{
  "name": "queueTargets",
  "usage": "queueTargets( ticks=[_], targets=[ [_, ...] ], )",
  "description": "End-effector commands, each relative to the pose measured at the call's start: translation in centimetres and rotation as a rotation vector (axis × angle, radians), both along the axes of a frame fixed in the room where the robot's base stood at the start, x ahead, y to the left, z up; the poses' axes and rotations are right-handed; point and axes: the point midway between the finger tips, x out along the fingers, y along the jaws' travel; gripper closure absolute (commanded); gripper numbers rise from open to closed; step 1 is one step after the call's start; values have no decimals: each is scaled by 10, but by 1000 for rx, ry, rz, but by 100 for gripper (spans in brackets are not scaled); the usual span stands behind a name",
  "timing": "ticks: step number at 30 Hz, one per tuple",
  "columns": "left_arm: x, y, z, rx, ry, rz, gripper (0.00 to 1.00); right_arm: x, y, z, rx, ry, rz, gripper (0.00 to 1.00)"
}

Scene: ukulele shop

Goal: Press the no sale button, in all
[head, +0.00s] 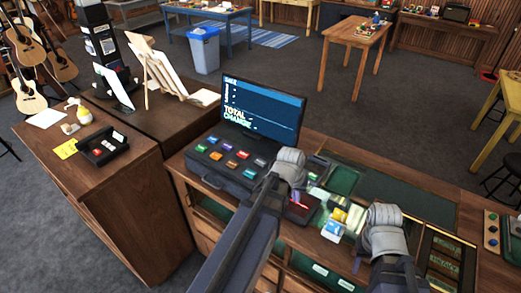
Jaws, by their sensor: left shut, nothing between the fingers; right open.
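The cash register has a dark base (218,175) with several coloured buttons and a lit screen (255,108) reading "TOTAL" and "CHANGE". The buttons include a red one (231,164), a green one and an orange one. Their labels are too small to read, so I cannot tell which is no sale. My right gripper (357,264) is open and empty over the glass counter, farther right. Its fingers are small and partly hidden by its wrist.
The counter's glass top (410,190) holds small boxes and a red-lit device below my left gripper. A wooden side counter (85,165) on the left carries a black tray and a yellow note. An easel-like stand (165,75) is behind it.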

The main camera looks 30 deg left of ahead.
Motion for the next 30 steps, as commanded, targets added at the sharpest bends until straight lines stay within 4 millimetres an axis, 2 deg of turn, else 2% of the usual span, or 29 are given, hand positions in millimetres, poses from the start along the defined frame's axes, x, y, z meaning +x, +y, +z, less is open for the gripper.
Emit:
queueTargets(
  ticks=[1,6,9,12,15,18,21,30],
  targets=[
    [21,21,9,-22,-47,67,100,0,0,5,0,0,0,50],
    [78,88,24,-101,-230,290,100,0,0,5,0,0,0,50],
    [104,132,36,-142,-334,417,100,0,0,4,0,0,0,50],
    [120,169,47,-175,-420,517,100,0,0,4,0,0,0,50],
    [129,195,56,-196,-479,586,100,0,0,4,0,0,0,50],
    [133,211,61,-208,-515,626,100,0,0,4,0,0,0,50],
    [135,218,63,-214,-532,643,100,0,0,4,0,0,0,50],
    [135,218,64,-214,-533,645,100,0,0,4,0,0,0,50]
  ],
)
